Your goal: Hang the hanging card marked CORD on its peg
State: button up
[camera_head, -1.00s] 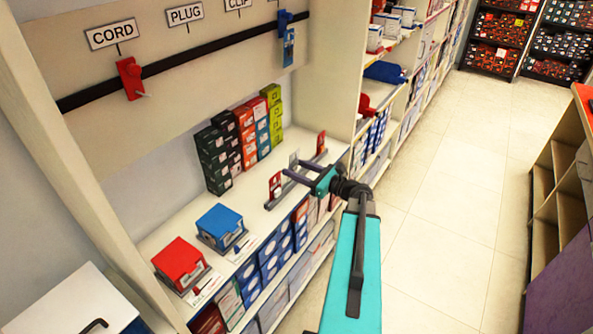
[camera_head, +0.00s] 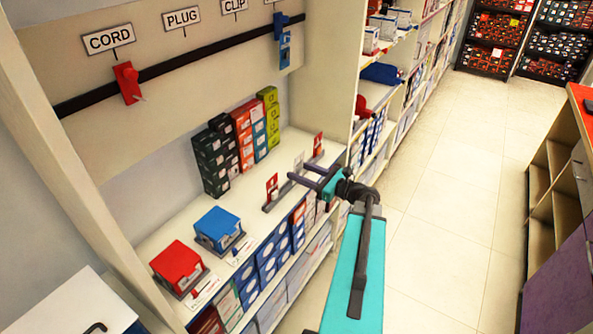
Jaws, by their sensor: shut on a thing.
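A sign marked CORD (camera_head: 108,40) stands above the black rail at upper left. Below it a red holder (camera_head: 128,83) with a small pale peg sits on the rail. My gripper (camera_head: 299,172) is over the front of the shelf at mid-picture. It is shut on a small pale card (camera_head: 298,161), partly hidden by the fingers; any marking is too small to read. A red-and-white card (camera_head: 271,184) stands on a dark stand (camera_head: 268,207) left of the gripper, and another red card (camera_head: 318,144) stands farther back.
Signs PLUG (camera_head: 181,18) and CLIP (camera_head: 234,6) are along the rail (camera_head: 190,58). A blue holder with a blue card (camera_head: 284,46) hangs at right. Stacked boxes (camera_head: 243,140) line the shelf back. A red box (camera_head: 177,265) and blue box (camera_head: 218,228) stand at front left.

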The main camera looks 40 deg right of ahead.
jog(key=r+p+v, duration=0.1)
jog(key=v, duration=0.5)
jog(key=shift+s, duration=0.4)
jog(key=shift+d+r, duration=0.1)
dwell(0.9)
jog(key=s+d+r+m+h+p, duration=0.2)
jog(key=d+r, duration=0.5)
jog(key=r, duration=0.4)
jog(key=s+d+r+m+g+h+p, duration=0.1)
jog(key=s+d+r+m+h+p, duration=0.1)
jog(key=d+r, duration=0.6)
jog(key=s+d+r+m+h+p, duration=0.2)
jog(key=s+d+r+h+p, duration=0.2)
jog(key=d+r, duration=0.4)
notch_tip(320, 180, up, 6)
jog(key=shift+s+m+h+p, duration=0.25)
jog(key=shift+m+h+p, duration=0.05)
jog(key=shift+h+p, duration=0.6)
